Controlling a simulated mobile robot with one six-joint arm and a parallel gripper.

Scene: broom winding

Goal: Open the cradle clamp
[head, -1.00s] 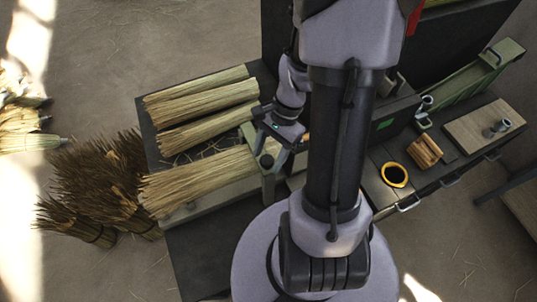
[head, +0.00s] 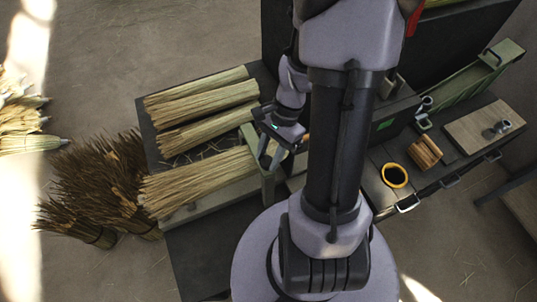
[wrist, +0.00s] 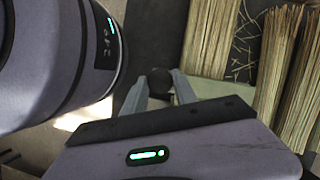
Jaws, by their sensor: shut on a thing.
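The cradle clamp (head: 267,188) is a pale green frame at the right end of the straw bundle on the bench, in the head view. In the wrist view my gripper (wrist: 164,83) hides the clamp's lower part. The straw bundle (head: 200,181) lies in the cradle to the left. I cannot tell how far the clamp is open.
Several straw bundles (head: 206,101) lie behind the cradle. Dark brush bundles (head: 98,183) stand on the floor at left. A black-and-yellow ring (head: 395,176), wooden handles (head: 425,152) and a board (head: 484,129) are on the bench at right.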

